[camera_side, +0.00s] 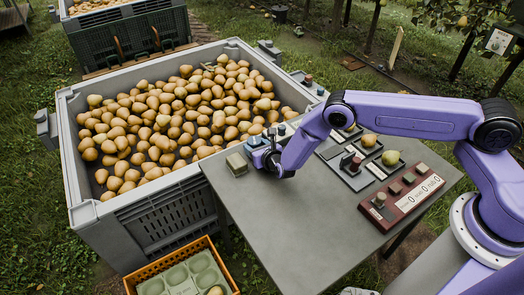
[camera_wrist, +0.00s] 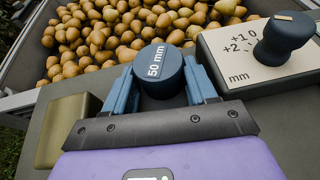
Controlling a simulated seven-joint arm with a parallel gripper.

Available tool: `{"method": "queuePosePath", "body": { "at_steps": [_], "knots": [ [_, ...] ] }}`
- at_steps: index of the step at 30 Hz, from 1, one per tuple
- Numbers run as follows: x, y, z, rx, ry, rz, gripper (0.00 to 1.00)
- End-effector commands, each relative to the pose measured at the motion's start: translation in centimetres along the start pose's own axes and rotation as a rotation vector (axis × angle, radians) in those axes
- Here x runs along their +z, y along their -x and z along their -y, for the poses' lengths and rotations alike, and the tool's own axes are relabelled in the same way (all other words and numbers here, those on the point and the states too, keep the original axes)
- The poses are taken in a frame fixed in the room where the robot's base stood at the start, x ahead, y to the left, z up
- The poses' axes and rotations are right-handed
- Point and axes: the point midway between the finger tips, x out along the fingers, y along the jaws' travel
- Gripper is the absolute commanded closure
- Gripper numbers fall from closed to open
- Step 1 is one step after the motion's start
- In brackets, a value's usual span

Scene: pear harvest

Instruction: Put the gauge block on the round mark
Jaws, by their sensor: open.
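The gauge block (camera_wrist: 160,66) is a dark blue cylinder marked "50 mm" in the wrist view. My gripper (camera_side: 266,158) is low at the table's crate-side edge in the side view. In the wrist view its blue fingers stand open on either side of the block's lower part. Whether they touch it cannot be told. The block's underside is hidden by my gripper. I cannot make out a round mark in either view.
An olive block (camera_side: 237,164) lies left of my gripper on the grey table (camera_side: 270,225). A pale "mm" scale plate (camera_wrist: 262,62) with a dark knob (camera_wrist: 284,36) is close on the right. A pear-filled crate (camera_side: 75,165) stands behind. The table's front is clear.

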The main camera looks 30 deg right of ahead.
Motion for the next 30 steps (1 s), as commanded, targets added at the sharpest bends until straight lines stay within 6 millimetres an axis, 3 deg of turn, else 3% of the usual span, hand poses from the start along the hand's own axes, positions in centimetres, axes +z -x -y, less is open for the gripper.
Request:
{"method": "queuePosePath", "body": {
  "at_steps": [1,8,24,30],
  "knots": [
    [-0.7,0.2,0.9,-0.015,0.003,-0.025,0.37],
    [-0.2,2.7,0.6,-0.011,0.006,-0.021,0.37],
    [0.2,10.5,0.2,-0.004,0.006,-0.012,0.37],
    [0.2,12.0,0.2,-0.005,0.005,-0.011,0.37]
  ]
}}
